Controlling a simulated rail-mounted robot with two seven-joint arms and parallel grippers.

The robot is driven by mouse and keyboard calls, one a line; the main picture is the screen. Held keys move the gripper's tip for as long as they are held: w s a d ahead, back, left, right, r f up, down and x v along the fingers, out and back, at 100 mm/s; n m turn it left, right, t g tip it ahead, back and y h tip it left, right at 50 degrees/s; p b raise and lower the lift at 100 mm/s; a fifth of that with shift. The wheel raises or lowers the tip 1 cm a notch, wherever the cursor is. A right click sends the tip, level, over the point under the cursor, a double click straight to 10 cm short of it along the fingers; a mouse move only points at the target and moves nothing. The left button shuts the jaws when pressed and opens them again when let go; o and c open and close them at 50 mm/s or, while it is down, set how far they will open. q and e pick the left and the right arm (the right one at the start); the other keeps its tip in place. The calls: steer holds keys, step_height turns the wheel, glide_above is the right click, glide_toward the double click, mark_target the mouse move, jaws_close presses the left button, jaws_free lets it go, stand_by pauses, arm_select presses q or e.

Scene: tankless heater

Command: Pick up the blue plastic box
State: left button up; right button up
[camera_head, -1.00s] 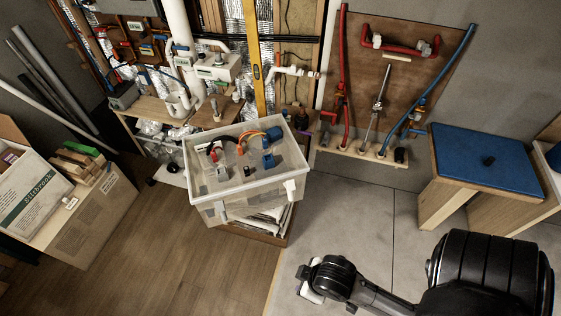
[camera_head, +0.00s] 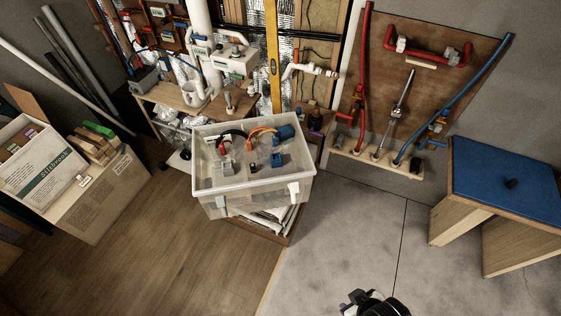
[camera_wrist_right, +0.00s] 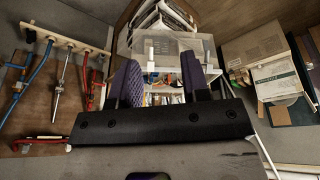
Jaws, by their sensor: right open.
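A translucent plastic bin (camera_head: 222,180) stands in the middle of the head view with loose parts inside. Two blue pieces lie in it: a larger blue block (camera_head: 285,132) at the back right corner and a smaller blue box-like piece (camera_head: 277,160) below it. I cannot tell which is the blue plastic box. My right gripper (camera_head: 372,304) shows only partly at the bottom edge, well below the bin. In the right wrist view the gripper (camera_wrist_right: 160,80) has its fingers apart with nothing between them; the bin (camera_wrist_right: 180,46) is beyond them. My left gripper is not visible.
A blue-topped wooden table (camera_head: 505,178) stands at the right. A board with red and blue pipes (camera_head: 420,85) is behind. Cardboard boxes (camera_head: 98,195) are at the left. The floor (camera_head: 335,240) in front of the bin is clear.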

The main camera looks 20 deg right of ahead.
steer(key=shift+o, duration=0.2)
steer(key=o, duration=0.9)
steer(key=shift+s, duration=0.1)
steer(key=shift+a, duration=0.1)
